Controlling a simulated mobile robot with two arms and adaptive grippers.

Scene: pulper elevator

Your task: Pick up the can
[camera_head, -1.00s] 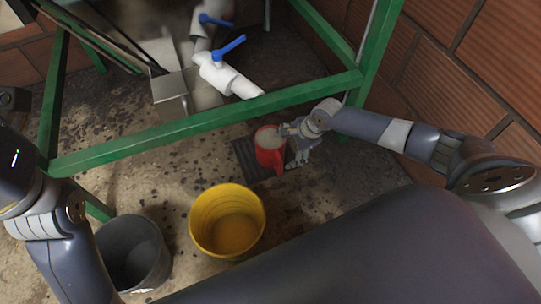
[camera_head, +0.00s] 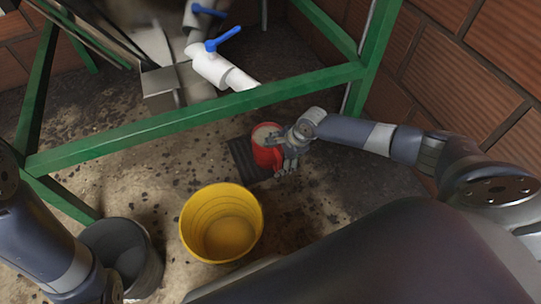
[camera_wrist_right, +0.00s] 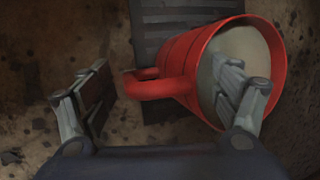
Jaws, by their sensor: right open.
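The can (camera_head: 262,151) is a red mug-shaped vessel with a side handle, upright on a dark grate on the floor. In the right wrist view the can (camera_wrist_right: 183,58) shows its pale inside and its handle points left. My right gripper (camera_head: 279,155) is at the can's right side. In the right wrist view the right gripper (camera_wrist_right: 165,88) is open: one finger reaches over the can's mouth, the other stands left of the handle, apart from it. Whether the first finger touches the inside is unclear. Of my left arm only links show at the lower left.
A green metal frame (camera_head: 190,128) crosses just behind the can. A yellow bucket (camera_head: 222,222) and a grey bucket (camera_head: 122,252) stand nearer. A white pipe (camera_head: 215,68) with blue valve handles lies beyond the frame. A brick wall (camera_head: 480,60) is at right.

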